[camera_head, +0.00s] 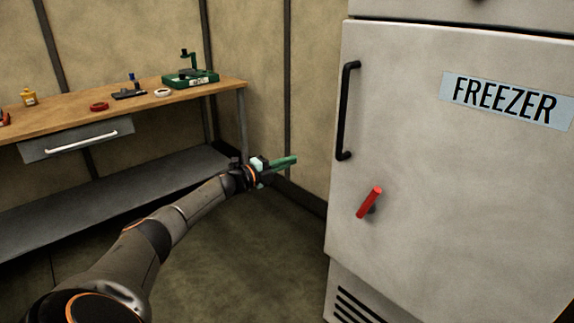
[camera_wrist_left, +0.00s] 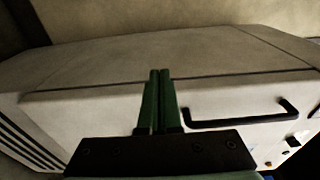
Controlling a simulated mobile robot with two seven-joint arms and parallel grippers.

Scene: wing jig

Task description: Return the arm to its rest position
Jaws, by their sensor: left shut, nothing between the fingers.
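My left arm reaches in from the lower left in the head view. Its gripper (camera_head: 292,160) has green fingers and is stretched out in the air between the workbench and the freezer, with nothing held. In the left wrist view the two green fingers (camera_wrist_left: 158,75) lie side by side, shut and empty, with the freezer behind them. My right gripper is not in view.
A white freezer (camera_head: 450,190) with a black handle (camera_head: 346,110) and a red lever (camera_head: 369,202) stands at the right, door shut. A wooden workbench (camera_head: 60,121) with small tools stands at the left. The floor between is clear.

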